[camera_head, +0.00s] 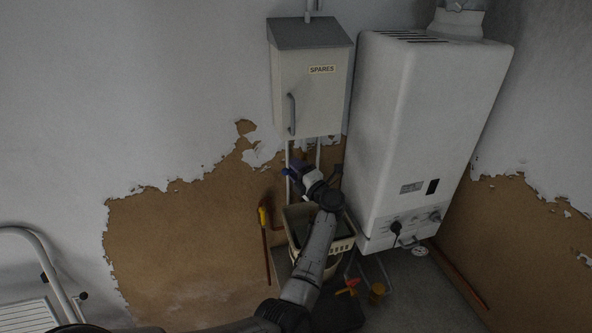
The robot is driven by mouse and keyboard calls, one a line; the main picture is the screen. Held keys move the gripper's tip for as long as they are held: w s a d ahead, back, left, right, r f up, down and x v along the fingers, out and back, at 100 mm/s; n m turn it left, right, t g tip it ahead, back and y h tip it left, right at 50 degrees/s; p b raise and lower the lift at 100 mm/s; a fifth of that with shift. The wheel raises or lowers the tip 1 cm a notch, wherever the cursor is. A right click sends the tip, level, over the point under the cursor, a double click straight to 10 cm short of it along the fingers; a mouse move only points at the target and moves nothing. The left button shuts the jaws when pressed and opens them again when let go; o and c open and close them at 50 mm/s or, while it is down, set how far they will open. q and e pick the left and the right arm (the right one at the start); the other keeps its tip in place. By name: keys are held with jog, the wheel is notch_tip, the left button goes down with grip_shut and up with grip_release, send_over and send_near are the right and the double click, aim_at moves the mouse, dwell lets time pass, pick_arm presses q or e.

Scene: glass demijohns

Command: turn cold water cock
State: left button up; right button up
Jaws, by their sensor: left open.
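My left arm reaches up from the bottom, and its gripper (296,172) is at the pipes below the spares box. Its jaws are open, but the fingers are small and dark here. A small bright blue piece (286,172) shows at the gripper's left side, beside a white vertical pipe (290,155); it looks like a cock handle. A darker blue piece (338,169) shows on the right, near the boiler. I cannot tell which is the cold water cock, or whether the gripper touches either. My right gripper is not in view.
A grey box labelled SPARES (312,95) hangs above the gripper. A white boiler (425,130) stands close on the right. A cream basket (297,220) is below, partly behind my arm. A yellow-handled cock (262,216) is at left. A stepladder (55,270) stands at far left.

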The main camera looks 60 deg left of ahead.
pick_arm(q)
jog(key=shift+c, duration=0.2)
grip_shut()
dwell(0.3)
